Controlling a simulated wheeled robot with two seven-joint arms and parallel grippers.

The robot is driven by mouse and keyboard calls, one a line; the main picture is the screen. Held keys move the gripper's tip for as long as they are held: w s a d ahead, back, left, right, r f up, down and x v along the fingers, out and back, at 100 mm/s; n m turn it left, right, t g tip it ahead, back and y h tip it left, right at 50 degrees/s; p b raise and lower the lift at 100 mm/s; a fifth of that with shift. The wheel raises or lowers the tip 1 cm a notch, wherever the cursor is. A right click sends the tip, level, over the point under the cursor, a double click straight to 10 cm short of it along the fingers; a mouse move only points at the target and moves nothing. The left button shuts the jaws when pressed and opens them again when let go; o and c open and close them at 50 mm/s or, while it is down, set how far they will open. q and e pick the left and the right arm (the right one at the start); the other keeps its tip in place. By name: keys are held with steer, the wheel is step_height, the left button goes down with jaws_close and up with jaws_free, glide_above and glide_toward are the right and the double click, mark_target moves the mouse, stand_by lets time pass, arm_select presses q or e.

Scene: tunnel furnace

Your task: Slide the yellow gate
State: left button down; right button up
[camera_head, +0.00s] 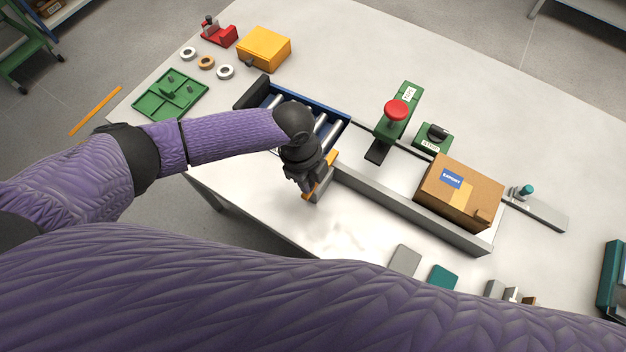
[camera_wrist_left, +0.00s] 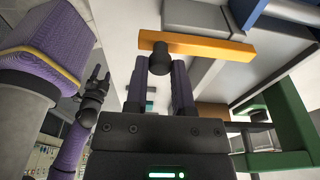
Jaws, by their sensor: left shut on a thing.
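The yellow gate (camera_head: 332,158) is a flat bar at the near end of the blue-sided roller conveyor, partly hidden behind my left gripper (camera_head: 313,190) in the head view. In the left wrist view the yellow gate (camera_wrist_left: 218,47) runs across the top, with a dark round knob (camera_wrist_left: 160,60) on it. My left gripper (camera_wrist_left: 160,80) is shut on this knob, one purple finger on each side. My right gripper (camera_wrist_left: 100,75) shows small at the left of the wrist view, empty, with its fingers apart.
The roller conveyor (camera_head: 337,125) leads to a grey channel (camera_head: 385,204) holding a cardboard box (camera_head: 458,190). A green stand with a red button (camera_head: 396,109) is behind it. A green tray (camera_head: 168,96) and yellow box (camera_head: 264,47) lie left. The near tabletop is mostly clear.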

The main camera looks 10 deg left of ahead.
arm_select(q)
steer(key=shift+w+d+f+b, duration=0.1)
steer(key=shift+w+d+b, duration=0.1)
steer(key=shift+w+b, duration=0.35)
steer(key=shift+w+d+f+b, duration=0.1)
steer(key=shift+w+d+b, duration=0.1)
steer(key=shift+w+b, duration=0.3)
steer(key=shift+w+d+r+b, duration=0.15)
steer(key=shift+w+b, duration=0.1)
steer(key=shift+w, duration=0.2)
steer(key=shift+w+d+b, duration=0.15)
steer(key=shift+w+b, duration=0.05)
steer(key=shift+w, duration=0.2)
steer(key=shift+c, duration=0.8)
jaws_free()
steer(key=shift+o, duration=0.8)
steer(key=shift+r+p, duration=0.3)
step_height(320, 180, up, 6)
steer(key=p, duration=0.6)
steer(key=shift+r, duration=0.25)
